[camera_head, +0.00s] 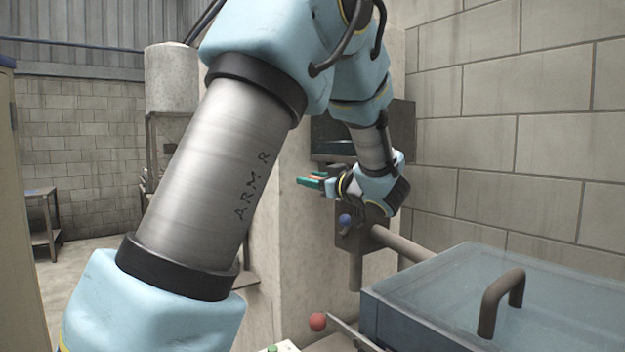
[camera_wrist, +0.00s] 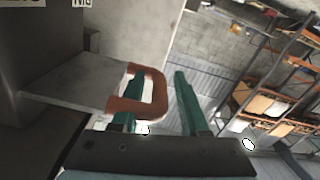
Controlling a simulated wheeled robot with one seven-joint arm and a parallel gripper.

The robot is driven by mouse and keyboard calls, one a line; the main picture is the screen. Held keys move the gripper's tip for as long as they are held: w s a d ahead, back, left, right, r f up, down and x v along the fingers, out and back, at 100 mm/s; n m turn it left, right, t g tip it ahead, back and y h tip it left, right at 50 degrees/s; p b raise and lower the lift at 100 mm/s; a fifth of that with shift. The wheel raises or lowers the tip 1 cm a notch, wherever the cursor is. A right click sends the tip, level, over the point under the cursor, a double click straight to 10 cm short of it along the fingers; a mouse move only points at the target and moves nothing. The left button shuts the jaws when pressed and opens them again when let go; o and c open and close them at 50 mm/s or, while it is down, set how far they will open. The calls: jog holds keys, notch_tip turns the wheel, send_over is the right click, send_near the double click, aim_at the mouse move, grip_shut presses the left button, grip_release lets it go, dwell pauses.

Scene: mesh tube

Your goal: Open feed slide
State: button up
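The feed slide looks to be the flat grey plate (camera_wrist: 75,85) in the wrist view, reaching out of a grey housing at the left. An orange-brown U-shaped handle (camera_wrist: 157,92) is fixed to its end. My gripper (camera_wrist: 158,80) has green fingers around the handle's bar: the left finger is inside the loop, the right finger outside. Gaps show beside the bar, so the gripper is open and not clamped. In the head view my gripper (camera_head: 312,182) is beside the concrete pillar; a small reddish bit of the handle shows at the fingers, and the slide is hidden.
A grey machine box (camera_head: 347,225) with a blue knob (camera_head: 345,220) is below my gripper. A blue-framed bin with a clear lid (camera_head: 470,300) and a red-knobbed lever (camera_head: 318,321) are in front. Shelving (camera_wrist: 285,80) stands far off at the right of the wrist view.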

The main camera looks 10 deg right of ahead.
grip_shut()
dwell(1.2)
